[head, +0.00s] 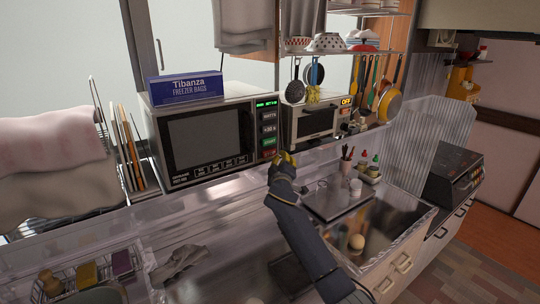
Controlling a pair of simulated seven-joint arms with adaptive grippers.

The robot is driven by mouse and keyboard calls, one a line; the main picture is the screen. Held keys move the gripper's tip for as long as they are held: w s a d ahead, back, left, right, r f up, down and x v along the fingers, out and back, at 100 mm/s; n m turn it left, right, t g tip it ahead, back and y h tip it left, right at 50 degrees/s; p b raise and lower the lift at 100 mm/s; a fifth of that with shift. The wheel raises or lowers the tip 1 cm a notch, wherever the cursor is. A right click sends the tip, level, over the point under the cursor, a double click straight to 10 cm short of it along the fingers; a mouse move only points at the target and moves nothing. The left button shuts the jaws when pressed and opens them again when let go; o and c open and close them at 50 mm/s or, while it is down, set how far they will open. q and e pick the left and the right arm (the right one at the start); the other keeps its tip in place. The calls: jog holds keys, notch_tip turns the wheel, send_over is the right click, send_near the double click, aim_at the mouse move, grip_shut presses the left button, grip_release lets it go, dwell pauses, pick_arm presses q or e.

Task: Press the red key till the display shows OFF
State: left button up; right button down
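A microwave-like oven (204,132) stands on the back counter, with a narrow key panel on its right side. The panel has a lit green display (266,103) at the top, too small to read surely. Dark keys, a green key (269,141) and a red key (269,153) are below it. A second small white oven (312,121) to the right has an orange display (346,101) that reads OFF. My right gripper (284,158) is just right of and near the red key in the picture; contact cannot be told. Its finger opening is unclear. My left gripper is not seen.
A blue freezer bags box (186,87) lies on the oven. Utensils and pans (390,104) hang at the right. Small bottles (370,165) and a sink cover (338,197) are right of my gripper. A dish rack (75,279) is at the lower left.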

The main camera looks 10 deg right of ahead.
aim_at(276, 152)
jog(key=shift+w+a, duration=0.3)
jog(key=shift+w, duration=0.4)
jog(key=shift+w, duration=0.2)
dwell(1.1)
jog(key=shift+w+a, duration=0.15)
jog(key=shift+w, duration=0.05)
jog(key=shift+w+a, duration=0.25)
jog(key=shift+w, duration=0.55)
dwell(1.4)
jog(key=shift+s+d, duration=0.2)
jog(key=shift+s, duration=0.4)
jog(key=shift+s+d, duration=0.2)
jog(key=shift+s, duration=0.4)
jog(key=shift+s+d, duration=0.3)
jog(key=shift+s, duration=0.5)
jog(key=shift+s+d, duration=0.25)
jog(key=shift+s, duration=0.5)
jog(key=shift+s+d, duration=0.3)
jog(key=shift+s, duration=0.5)
